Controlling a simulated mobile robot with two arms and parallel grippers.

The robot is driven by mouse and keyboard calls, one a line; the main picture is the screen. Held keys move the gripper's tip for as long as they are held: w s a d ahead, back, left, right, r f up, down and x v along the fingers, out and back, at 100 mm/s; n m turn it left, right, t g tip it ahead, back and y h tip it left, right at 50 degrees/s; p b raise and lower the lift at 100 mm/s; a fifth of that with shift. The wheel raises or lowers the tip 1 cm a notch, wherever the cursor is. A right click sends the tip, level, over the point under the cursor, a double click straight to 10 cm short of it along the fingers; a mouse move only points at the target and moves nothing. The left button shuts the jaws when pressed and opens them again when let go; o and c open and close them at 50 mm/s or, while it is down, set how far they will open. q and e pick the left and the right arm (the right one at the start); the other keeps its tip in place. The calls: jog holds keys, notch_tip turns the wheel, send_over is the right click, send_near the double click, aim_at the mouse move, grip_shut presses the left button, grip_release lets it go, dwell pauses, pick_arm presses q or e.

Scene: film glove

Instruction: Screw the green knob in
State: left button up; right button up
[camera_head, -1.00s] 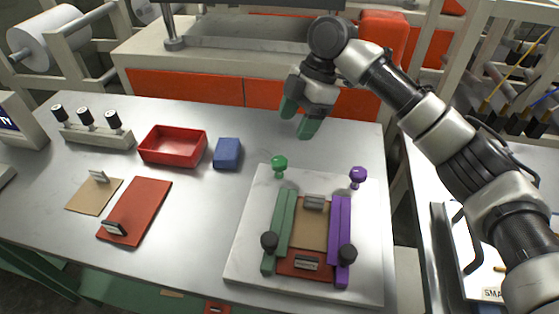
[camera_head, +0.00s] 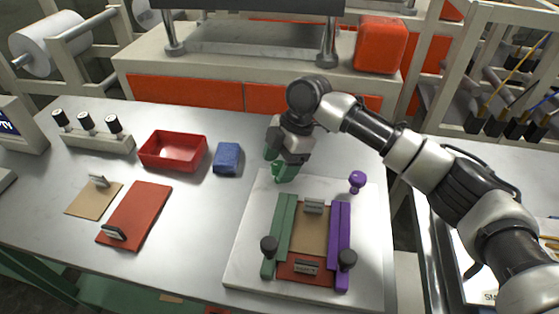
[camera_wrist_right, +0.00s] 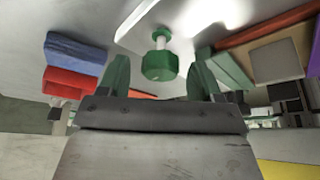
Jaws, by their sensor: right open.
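The green knob (camera_wrist_right: 160,62) stands on the white plate (camera_head: 243,262), at the top end of the green bar (camera_head: 279,235). My right gripper (camera_head: 278,163) is over the knob, its green-tipped fingers open. In the right wrist view the knob is between and just ahead of the two fingers (camera_wrist_right: 161,75), with clear gaps on both sides. The knob's pale stem shows there; whether it has thread contact cannot be seen. In the head view the fingers mostly hide the knob. My left gripper is not in view.
A purple knob (camera_head: 357,180) stands at the top of the purple bar (camera_head: 339,240). Two black knobs (camera_head: 269,246) (camera_head: 347,259) sit at the lower bar ends. A blue block (camera_head: 227,158) and red tray (camera_head: 173,150) lie left of the gripper.

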jog(key=c, duration=0.9)
jog(key=shift+r+m+p, duration=0.2)
jog(key=shift+m+p, duration=0.1)
jog(key=shift+p, duration=0.3)
jog(key=shift+c, duration=0.2)
jog(key=m+t+p, duration=0.1)
jog(key=m+p, duration=0.3)
jog(key=p, duration=0.2)
jog(key=m+t+p, duration=0.2)
jog(key=m+p, duration=0.3)
jog(key=p, duration=0.2)
jog(key=m+t+p, duration=0.2)
jog(key=m+p, duration=0.3)
jog(key=p, duration=0.1)
jog(key=shift+s+a+r+h+p, duration=0.1)
jog(key=shift+s+h+p, duration=0.05)
jog(key=shift+h+p, duration=0.25)
jog(key=shift+m+t+h+p, duration=0.55)
jog(key=shift+m+p, duration=0.75)
jog(key=shift+m, duration=0.4)
jog(key=shift+f, duration=0.2)
jog(key=o, duration=0.9)
jog(key=shift+o, duration=0.2)
